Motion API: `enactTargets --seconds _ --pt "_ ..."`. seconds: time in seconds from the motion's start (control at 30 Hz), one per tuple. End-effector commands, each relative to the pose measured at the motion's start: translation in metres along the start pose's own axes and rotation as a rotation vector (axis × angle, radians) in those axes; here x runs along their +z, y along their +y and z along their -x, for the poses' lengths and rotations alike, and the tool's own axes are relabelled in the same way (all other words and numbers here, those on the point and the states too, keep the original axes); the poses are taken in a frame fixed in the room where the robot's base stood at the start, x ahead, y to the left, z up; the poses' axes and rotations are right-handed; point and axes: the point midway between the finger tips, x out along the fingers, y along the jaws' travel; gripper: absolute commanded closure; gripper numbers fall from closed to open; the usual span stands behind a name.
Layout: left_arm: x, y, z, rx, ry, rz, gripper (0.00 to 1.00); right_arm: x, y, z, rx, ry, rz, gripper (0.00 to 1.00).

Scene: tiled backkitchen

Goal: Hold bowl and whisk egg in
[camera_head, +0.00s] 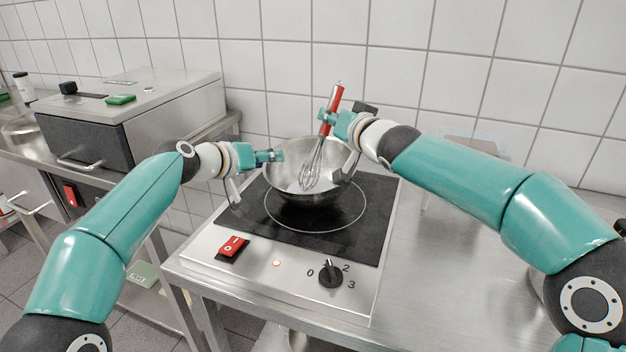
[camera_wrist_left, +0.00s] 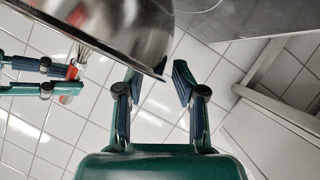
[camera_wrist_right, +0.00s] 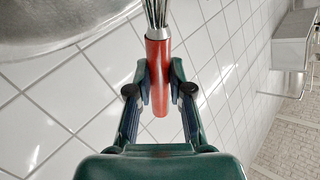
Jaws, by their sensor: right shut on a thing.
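A shiny metal bowl (camera_head: 284,178) sits on the black hob, at the centre of the head view. A whisk with a red handle (camera_head: 334,103) stands tilted, its wire end inside the bowl. My right gripper (camera_head: 327,117) is shut on the whisk handle, which also shows between the fingers in the right wrist view (camera_wrist_right: 158,75). My left gripper (camera_head: 277,155) is open at the bowl's left rim. In the left wrist view its fingers (camera_wrist_left: 160,76) are apart, with the bowl's edge (camera_wrist_left: 120,35) reaching between or just over the tips; contact is unclear. No egg can be made out.
The hob (camera_head: 345,235) has a red switch (camera_head: 233,247) and a black knob (camera_head: 330,274) at its front. A steel appliance (camera_head: 150,110) stands at the left. The tiled wall is close behind the bowl.

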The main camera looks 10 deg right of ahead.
Motion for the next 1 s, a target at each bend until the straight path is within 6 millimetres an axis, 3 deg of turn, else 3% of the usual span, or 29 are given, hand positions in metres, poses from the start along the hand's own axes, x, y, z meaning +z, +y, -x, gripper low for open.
enactTargets --seconds 1.0 --pt "-0.001 -0.001 0.081 -0.001 0.002 -0.001 0.62 -0.001 0.0 0.0 -0.001 0.001 0.0 1.0"
